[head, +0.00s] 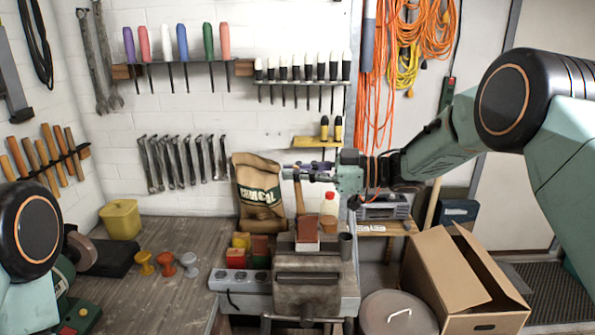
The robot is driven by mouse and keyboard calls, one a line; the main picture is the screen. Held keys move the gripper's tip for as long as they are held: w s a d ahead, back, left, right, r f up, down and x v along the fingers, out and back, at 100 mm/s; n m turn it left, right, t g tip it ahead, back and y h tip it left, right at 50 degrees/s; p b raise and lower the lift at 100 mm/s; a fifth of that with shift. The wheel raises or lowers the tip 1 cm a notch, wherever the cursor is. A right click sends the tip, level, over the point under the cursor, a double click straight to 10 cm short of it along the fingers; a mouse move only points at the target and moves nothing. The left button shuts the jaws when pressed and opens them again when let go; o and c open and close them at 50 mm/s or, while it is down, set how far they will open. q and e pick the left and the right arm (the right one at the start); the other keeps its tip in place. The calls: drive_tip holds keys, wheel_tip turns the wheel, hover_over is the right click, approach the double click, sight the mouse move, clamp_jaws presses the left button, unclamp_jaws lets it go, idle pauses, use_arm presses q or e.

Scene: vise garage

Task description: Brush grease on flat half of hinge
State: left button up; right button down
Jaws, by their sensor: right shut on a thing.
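My right gripper (309,173) reaches in from the right above the vise. It is shut on a slim tool with a wooden handle (299,196), apparently the brush, which points down. Its lower end is hard to make out. Below it, the grey vise (307,290) stands at the bench front. A small hinge-like piece with a reddish-brown upright plate (307,229) and a paler flat part sits on top of the vise. The tool's tip seems above or behind this plate; contact cannot be told. My left gripper is out of view; only its arm shows at the left edge.
A dark cup (345,246) stands right of the vise, near a white bottle with a red cap (329,204). A charcoal bag (259,190) stands behind. Small coloured boxes (240,257) are left of the vise. An open cardboard box (465,280) is at the right.

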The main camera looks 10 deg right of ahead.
drive_tip(key=shift+d, duration=0.15)
drive_tip(key=shift+s+d+p, duration=0.1)
drive_tip(key=shift+d+p, duration=0.25)
drive_tip(key=shift+d, duration=0.25)
drive_tip(key=shift+a, duration=0.15)
drive_tip(key=shift+a, duration=0.65)
drive_tip(key=shift+d, duration=0.3)
drive_tip(key=shift+d, duration=0.45)
drive_tip(key=shift+a, duration=0.1)
